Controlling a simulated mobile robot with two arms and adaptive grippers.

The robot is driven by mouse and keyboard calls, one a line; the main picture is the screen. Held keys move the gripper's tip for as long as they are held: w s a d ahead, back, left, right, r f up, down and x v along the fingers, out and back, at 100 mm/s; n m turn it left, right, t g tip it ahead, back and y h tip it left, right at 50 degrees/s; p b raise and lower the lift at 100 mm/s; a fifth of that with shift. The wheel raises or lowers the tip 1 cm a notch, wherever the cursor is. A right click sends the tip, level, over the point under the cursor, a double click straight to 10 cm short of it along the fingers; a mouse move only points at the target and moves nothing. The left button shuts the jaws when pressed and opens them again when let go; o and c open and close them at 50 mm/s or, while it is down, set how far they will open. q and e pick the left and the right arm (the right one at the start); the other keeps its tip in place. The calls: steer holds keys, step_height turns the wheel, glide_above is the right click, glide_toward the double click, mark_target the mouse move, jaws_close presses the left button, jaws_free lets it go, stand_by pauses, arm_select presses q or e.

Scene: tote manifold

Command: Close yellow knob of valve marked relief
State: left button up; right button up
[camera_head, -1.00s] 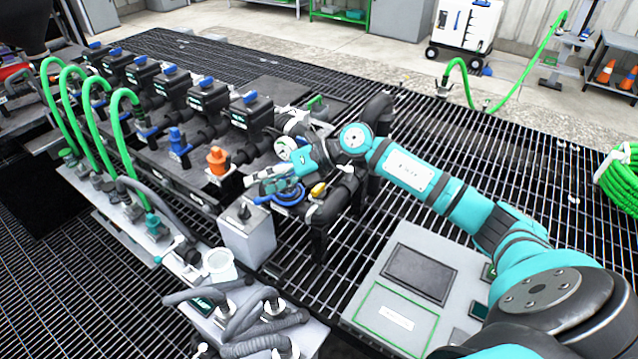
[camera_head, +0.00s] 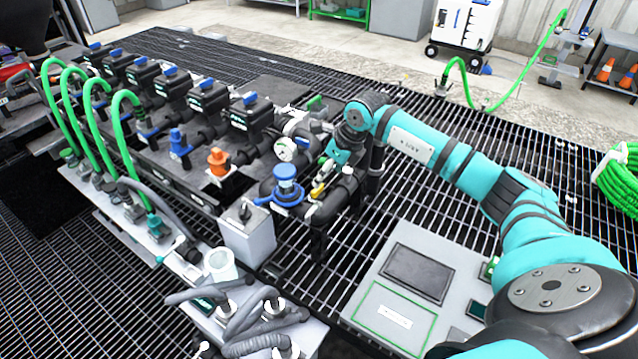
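The yellow knob (camera_head: 318,190) is a small handle on the black piping at the near right end of the manifold. A marking reading relief is too small to make out. My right arm comes in from the right, and its teal gripper (camera_head: 329,163) is just above and behind the yellow knob. The fingertips are small and partly lost against the pipes, so I cannot tell whether they are open or touch the knob. My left gripper is not in view.
A blue-capped fitting (camera_head: 287,180) stands left of the yellow knob, with a round gauge (camera_head: 284,149) behind it. An orange fitting (camera_head: 217,160) and a blue valve (camera_head: 179,143) are further left. A grey box (camera_head: 247,235) and a control panel (camera_head: 400,295) stand in front.

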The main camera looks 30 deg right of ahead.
mark_target(318, 191)
steer(key=x, duration=0.7)
steer(key=shift+r, duration=0.1)
steer(key=c, duration=1.2)
